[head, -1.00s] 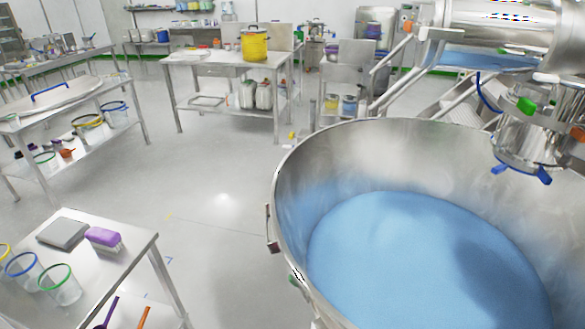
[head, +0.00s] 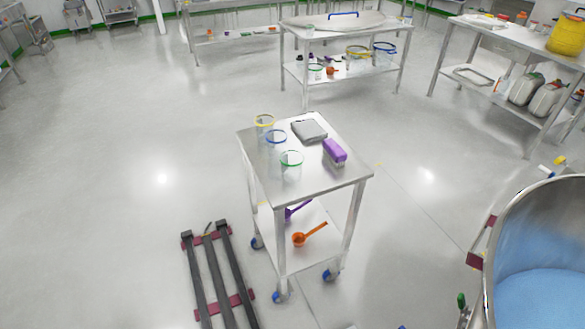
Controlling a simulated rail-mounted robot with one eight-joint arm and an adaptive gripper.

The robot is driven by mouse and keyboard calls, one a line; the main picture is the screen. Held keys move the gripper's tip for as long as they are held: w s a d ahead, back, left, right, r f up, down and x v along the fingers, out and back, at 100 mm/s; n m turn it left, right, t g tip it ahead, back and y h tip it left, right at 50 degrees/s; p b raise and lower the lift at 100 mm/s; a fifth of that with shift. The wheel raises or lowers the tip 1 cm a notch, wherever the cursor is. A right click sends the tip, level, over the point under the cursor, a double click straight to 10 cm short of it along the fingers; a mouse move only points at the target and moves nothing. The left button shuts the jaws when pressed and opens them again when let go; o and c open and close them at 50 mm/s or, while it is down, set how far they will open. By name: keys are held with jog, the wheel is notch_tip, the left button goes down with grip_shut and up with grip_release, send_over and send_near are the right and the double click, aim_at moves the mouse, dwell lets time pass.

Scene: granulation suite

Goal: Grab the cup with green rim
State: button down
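The clear cup with a green rim (head: 291,168) stands upright on top of a small steel wheeled cart (head: 330,180), near its front left edge. A clear cup with a blue rim (head: 276,139) stands just behind it, and a clear cup with a yellow rim (head: 264,124) stands behind that one. Another green-rimmed container (head: 315,72) sits on the lower shelf of the table at the back. My gripper is not in view.
A grey flat block (head: 309,130) and a purple brush (head: 334,152) share the cart top. Purple and orange scoops (head: 302,239) lie on its lower shelf. A large steel vessel with blue contents (head: 545,290) stands at right. Dark rails (head: 213,270) lie on the floor at left.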

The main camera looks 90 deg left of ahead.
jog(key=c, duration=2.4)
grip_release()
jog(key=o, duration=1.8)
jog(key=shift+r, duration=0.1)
